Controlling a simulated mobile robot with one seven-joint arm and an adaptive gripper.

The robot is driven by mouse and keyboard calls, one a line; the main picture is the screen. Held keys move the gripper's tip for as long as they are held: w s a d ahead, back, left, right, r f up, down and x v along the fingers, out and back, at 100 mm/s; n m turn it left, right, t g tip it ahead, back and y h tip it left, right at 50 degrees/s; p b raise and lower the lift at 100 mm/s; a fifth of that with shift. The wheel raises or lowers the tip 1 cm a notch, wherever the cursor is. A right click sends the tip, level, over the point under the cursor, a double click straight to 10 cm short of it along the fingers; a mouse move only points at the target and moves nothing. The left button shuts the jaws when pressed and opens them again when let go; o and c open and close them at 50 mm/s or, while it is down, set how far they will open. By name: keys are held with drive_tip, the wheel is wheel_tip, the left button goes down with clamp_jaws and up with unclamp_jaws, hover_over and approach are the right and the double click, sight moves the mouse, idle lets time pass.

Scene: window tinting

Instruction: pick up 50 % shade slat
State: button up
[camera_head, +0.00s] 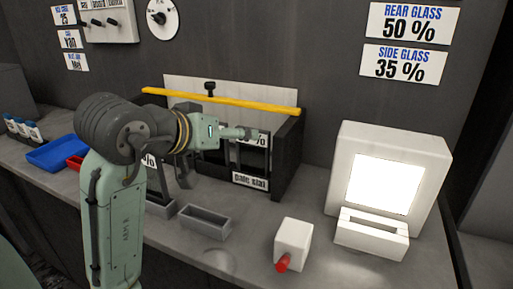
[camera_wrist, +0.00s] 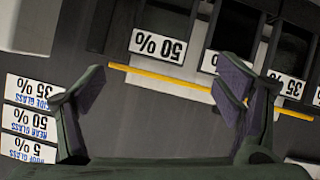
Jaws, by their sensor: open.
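The wrist view is upside down. In it a dark slat (camera_wrist: 165,20) with a white "50 %" label (camera_wrist: 158,46) stands in a row of labelled slats. My gripper (camera_wrist: 162,72) is open and empty, its two pads far apart, with the 50 % label between and beyond them. The gap to the slat is unclear. In the head view my gripper (camera_head: 243,133) is at the front of the dark slat rack (camera_head: 288,158), and my arm and hand hide much of the slats and their labels.
A yellow bar (camera_head: 225,101) runs along the rack's top. Grey trays (camera_head: 206,222), a white block with a red tip (camera_head: 293,243) and a white lit box (camera_head: 383,180) stand on the counter. Blue (camera_head: 52,155) and red trays lie left. A neighbouring slat shows a "35 %" label (camera_wrist: 287,85).

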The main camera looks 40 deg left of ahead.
drive_tip(key=d+x, duration=0.1)
drive_tip(key=x, duration=0.3)
drive_tip(key=p, duration=0.3)
hover_over(253, 157)
drive_tip(key=shift+f, duration=1.05)
drive_tip(key=shift+s+a, duration=0.3)
drive_tip(key=shift+s, duration=0.1)
drive_tip(key=shift+c, duration=0.5)
drive_tip(key=c, duration=1)
